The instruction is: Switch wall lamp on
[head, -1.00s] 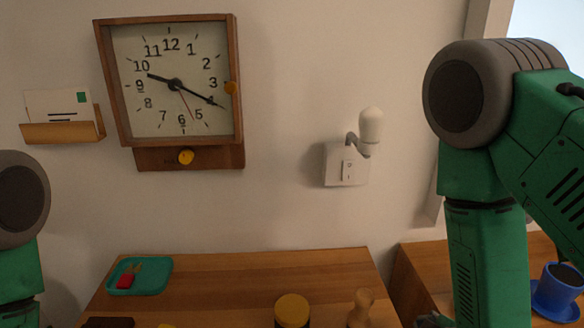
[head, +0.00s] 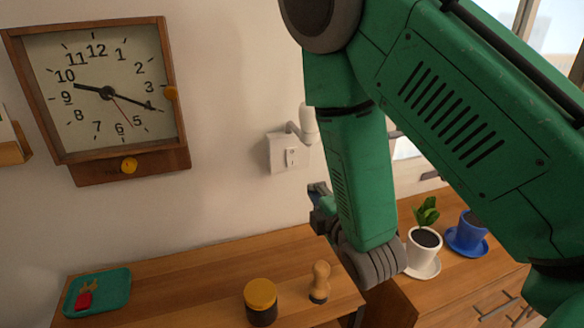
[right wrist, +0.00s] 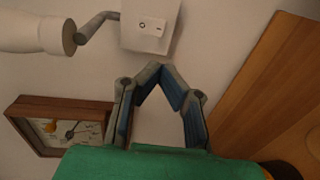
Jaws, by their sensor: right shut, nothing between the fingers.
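The wall lamp (head: 308,122) has a white bulb on a short grey arm and a white wall plate (head: 275,152). Its rocker switch (head: 291,157) is on the front of the plate. The bulb looks unlit and is partly hidden by my right arm. My right gripper (head: 316,190) is shut and empty, below and slightly right of the plate. In the right wrist view the fingertips (right wrist: 158,70) are just below the switch plate (right wrist: 138,38), apart from it in the picture. The lamp bulb (right wrist: 28,32) lies at upper left there. My left gripper is out of view.
A wooden clock (head: 180,110) hangs left of the lamp. The wooden cabinet top (head: 200,272) below holds a yellow-lidded jar (head: 261,300), a wooden stamp-like piece (head: 319,282) and a teal tray (head: 118,288). A potted plant (head: 425,245) and blue cup (head: 470,230) stand at right.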

